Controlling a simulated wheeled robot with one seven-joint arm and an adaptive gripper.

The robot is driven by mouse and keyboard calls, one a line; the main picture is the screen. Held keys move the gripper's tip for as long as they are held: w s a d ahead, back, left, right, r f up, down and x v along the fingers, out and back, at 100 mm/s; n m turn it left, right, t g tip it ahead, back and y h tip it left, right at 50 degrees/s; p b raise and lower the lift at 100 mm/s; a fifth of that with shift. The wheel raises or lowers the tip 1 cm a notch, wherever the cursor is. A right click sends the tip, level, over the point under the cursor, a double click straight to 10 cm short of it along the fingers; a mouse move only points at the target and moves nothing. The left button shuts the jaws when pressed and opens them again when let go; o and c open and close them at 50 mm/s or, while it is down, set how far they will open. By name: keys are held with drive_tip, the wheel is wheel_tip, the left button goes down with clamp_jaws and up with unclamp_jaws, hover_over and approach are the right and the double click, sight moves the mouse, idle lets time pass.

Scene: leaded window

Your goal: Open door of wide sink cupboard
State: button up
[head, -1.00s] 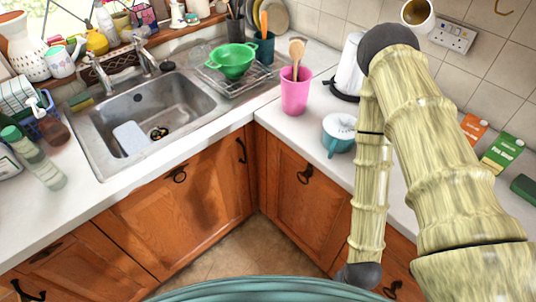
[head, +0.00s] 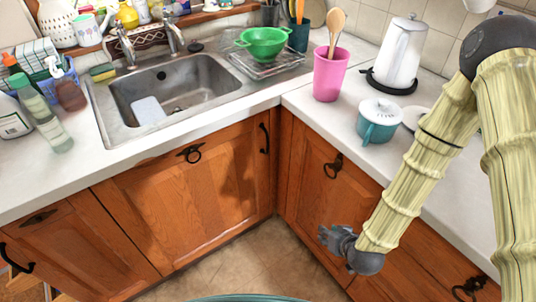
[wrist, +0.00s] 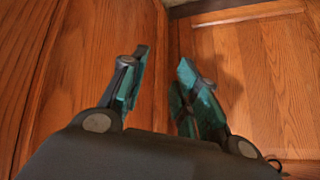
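The wide sink cupboard has a brown wooden door (head: 190,205) below the sink, at the left of the corner in the head view. It looks shut. Wooden panels fill the background there.
A right-hand cupboard door (head: 325,200) with a ring pull (head: 333,166) stands close behind my gripper. A pink cup (head: 330,75), a teal pot (head: 378,122) and a white kettle (head: 399,55) stand on the counter above. The tiled floor (head: 245,270) before the sink cupboard is clear.

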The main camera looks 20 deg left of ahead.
drive_tip(key=w+a+r+n+t+y+b, duration=0.2)
drive_tip(key=w+a+r+t+y+b, duration=0.1)
drive_tip(key=w+a+b, duration=0.55)
drive_tip(key=n+t+y+b, duration=0.3)
drive_tip(key=y+b, duration=0.1)
drive_tip(key=b, duration=0.3)
approach(268, 143)
drive_tip(key=x, duration=1)
drive_tip(key=shift+w+a, duration=0.2)
drive_tip(key=shift+w, duration=0.1)
clamp_jaws()
